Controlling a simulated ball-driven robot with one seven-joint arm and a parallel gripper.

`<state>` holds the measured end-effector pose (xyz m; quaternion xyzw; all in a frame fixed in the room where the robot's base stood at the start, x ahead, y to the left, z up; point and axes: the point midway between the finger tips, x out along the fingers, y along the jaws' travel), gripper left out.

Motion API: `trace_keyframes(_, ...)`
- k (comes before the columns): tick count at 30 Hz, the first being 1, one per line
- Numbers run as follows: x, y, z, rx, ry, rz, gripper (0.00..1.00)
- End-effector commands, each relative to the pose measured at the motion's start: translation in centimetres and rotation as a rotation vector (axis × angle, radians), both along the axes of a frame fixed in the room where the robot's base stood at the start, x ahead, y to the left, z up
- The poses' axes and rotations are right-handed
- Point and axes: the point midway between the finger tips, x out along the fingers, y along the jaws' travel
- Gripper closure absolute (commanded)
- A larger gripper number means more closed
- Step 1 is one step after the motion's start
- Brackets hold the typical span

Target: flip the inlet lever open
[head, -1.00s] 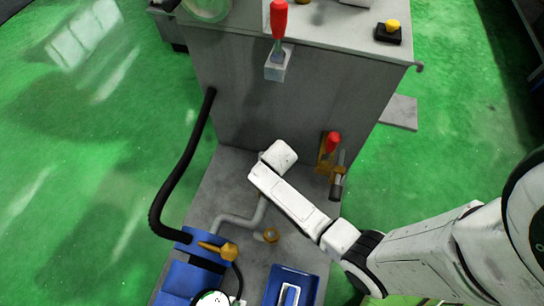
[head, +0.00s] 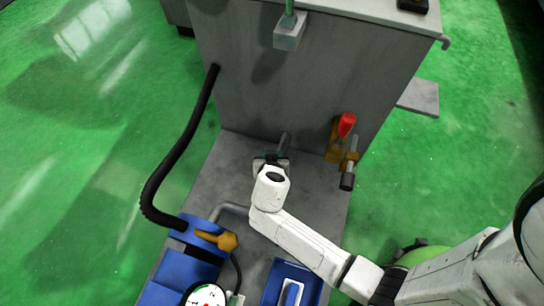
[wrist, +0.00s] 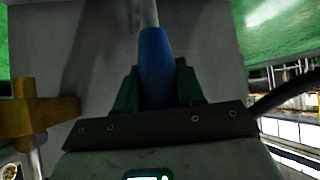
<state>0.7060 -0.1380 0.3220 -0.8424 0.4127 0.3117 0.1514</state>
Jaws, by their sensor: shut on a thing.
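A lever with a blue grip (wrist: 157,60) and a thin grey rod (wrist: 148,12) shows in the wrist view. My gripper (wrist: 157,80) is shut around the blue grip, with one dark green finger on each side. In the head view my gripper (head: 270,161) is low in front of the grey cabinet face, and a short grey rod (head: 283,141) sticks out beyond it. The blue grip is hidden there by my wrist. Where the rod is attached cannot be made out.
A brass valve (head: 333,146) with a red handle (head: 346,124) and a grey cylinder (head: 348,174) stand close to the right. A black hose (head: 168,160) curves at the left. Blue parts (head: 180,275), a brass fitting (head: 227,241) and a dial gauge (head: 207,295) lie in front.

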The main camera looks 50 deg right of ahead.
Motion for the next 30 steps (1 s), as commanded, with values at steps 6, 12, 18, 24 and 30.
trace_keyframes(6, 0.0, 0.2, -0.1, -0.001, 0.003, 0.004, 1.00)
trace_keyframes(12, -0.1, 0.2, -0.1, -0.002, 0.004, 0.005, 0.53)
trace_keyframes(18, 0.0, 0.1, 0.0, -0.001, 0.003, 0.003, 0.41)
trace_keyframes(24, -0.1, 0.2, 0.1, -0.001, 0.003, 0.003, 0.41)
trace_keyframes(30, -1.1, 1.5, 1.7, -0.001, 0.003, 0.003, 0.41)
